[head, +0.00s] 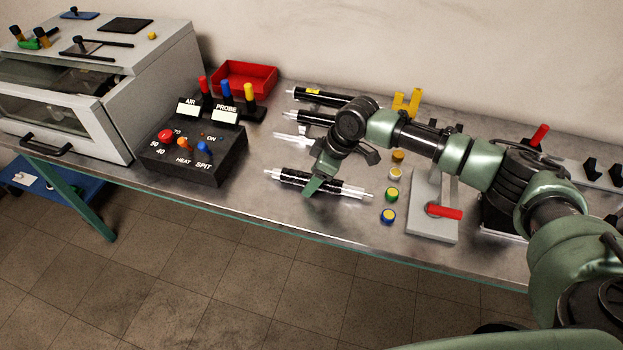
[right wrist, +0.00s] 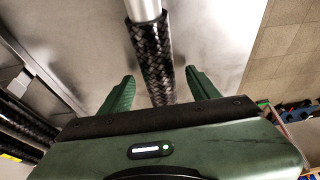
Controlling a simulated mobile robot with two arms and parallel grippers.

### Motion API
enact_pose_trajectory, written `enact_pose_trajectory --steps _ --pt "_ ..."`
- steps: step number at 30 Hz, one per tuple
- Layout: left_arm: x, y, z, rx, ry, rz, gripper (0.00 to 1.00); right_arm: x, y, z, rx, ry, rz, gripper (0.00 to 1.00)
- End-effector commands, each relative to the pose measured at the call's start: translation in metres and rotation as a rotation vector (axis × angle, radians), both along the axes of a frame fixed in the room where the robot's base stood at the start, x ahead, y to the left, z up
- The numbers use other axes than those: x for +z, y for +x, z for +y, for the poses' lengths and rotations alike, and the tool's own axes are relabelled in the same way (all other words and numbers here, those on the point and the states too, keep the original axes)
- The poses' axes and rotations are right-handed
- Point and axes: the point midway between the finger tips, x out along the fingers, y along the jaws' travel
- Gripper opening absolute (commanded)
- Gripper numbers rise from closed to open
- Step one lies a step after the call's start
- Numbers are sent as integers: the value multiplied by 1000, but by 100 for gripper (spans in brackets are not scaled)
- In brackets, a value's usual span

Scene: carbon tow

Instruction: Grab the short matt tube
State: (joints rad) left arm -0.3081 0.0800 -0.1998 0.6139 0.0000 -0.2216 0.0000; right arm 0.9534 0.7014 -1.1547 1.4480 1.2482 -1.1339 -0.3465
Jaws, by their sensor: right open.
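A black woven tube (head: 300,181) on a pale rod lies along the bench's front edge, its light ends sticking out both sides. In the right wrist view, the woven tube (right wrist: 152,60) with its silver end runs between the two green fingers. My right gripper (head: 314,186) is open and around or just above this tube; it also shows in the right wrist view (right wrist: 160,88). Contact cannot be told. Behind lie a black tube with a yellow label (head: 322,96), another black tube (head: 310,117) and a pale rod (head: 292,139). My left gripper is not in view.
A black control box (head: 195,155) with knobs stands left of the tubes, a red tray (head: 245,78) behind it. Several small coloured-lid pots (head: 391,195) and a grey plate with a red handle (head: 430,225) stand to the right. A white oven (head: 70,120) is far left.

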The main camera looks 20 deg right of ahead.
Motion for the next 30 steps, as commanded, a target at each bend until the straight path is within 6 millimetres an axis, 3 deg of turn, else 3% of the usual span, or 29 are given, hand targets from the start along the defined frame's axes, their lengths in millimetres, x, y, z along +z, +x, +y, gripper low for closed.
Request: enact_pose_trajectory --steps 3,7,8,14,24,30 --pt "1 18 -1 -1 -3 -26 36 -2 1 1 0 0 -1 62" --pt "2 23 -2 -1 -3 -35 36 -2 1 1 0 0 -1 62" --pt "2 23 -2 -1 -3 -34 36 -2 1 1 0 0 -1 56" --pt "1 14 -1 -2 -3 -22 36 -2 1 0 0 0 -1 1" --pt "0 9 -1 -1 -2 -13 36 2 1 1 -1 1 -3 0" --pt "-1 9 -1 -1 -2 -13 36 22 2 1 0 2 -7 0"
